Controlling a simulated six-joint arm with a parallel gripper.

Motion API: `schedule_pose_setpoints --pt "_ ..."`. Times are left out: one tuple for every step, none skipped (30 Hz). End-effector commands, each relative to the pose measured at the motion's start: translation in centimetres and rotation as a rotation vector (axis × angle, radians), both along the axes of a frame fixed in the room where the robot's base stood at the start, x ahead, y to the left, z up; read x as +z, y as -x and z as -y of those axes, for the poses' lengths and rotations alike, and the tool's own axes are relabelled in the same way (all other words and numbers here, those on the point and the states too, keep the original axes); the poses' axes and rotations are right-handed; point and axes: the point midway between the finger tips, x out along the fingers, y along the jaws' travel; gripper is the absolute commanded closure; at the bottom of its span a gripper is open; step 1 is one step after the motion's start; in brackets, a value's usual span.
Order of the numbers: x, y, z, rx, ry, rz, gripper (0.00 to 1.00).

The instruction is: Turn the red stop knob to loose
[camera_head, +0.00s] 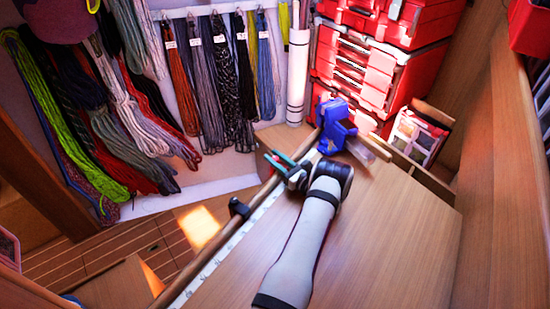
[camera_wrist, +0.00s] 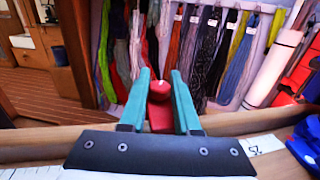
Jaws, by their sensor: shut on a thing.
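The red stop knob (camera_wrist: 159,90) shows in the wrist view between the two teal fingers of my gripper (camera_wrist: 160,76). It has a round red top, and a wider red part (camera_wrist: 160,118) lies nearer the camera. The fingers stand on either side of it, and my gripper is shut on it. In the head view my gripper (camera_head: 275,158) is at the wooden rail by the table's far left edge. There the knob is too small and covered to make out. I cannot read any mark showing how far the knob is turned.
A blue vice-like device (camera_head: 335,125) stands just right of my gripper. A black clamp (camera_head: 240,208) sits on the rail (camera_head: 210,255) nearer the camera. Coiled lines (camera_head: 205,85) hang behind. Red cases (camera_head: 365,70) are stacked at the back. The tabletop (camera_head: 395,235) is clear on the right.

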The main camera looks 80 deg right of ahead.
Motion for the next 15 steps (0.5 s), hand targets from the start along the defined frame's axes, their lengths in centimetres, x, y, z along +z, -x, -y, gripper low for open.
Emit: schedule_pose_setpoints --pt "-0.04 0.11 0.06 0.028 0.002 -0.001 1.00" --pt "-0.08 0.08 0.02 0.050 0.001 -0.001 1.00" --pt "-0.08 0.09 0.03 0.078 0.002 -0.001 1.00" --pt "-0.08 0.08 0.02 0.098 0.001 -0.002 1.00" --pt "-0.10 0.08 0.01 0.118 0.000 -0.001 1.00" --pt "-0.09 0.09 0.00 0.143 0.001 -0.001 1.00" --pt "-0.09 0.09 0.00 0.161 0.000 -0.001 1.00" --pt "-0.11 0.09 0.00 0.179 0.000 -0.002 1.00" --pt "-0.08 0.08 0.00 0.201 0.001 -0.001 1.00" --pt "-0.10 0.07 -0.01 0.217 0.000 -0.002 1.00" --pt "-0.12 0.06 -0.02 0.232 -0.001 -0.001 1.00" --pt "-0.08 0.06 -0.02 0.249 0.001 -0.001 1.00" --pt "-0.09 0.05 -0.03 0.262 0.000 -0.002 1.00" --pt "-0.11 0.05 -0.04 0.273 0.000 -0.002 1.00" --pt "-0.09 0.03 -0.05 0.287 -0.001 -0.001 1.00"
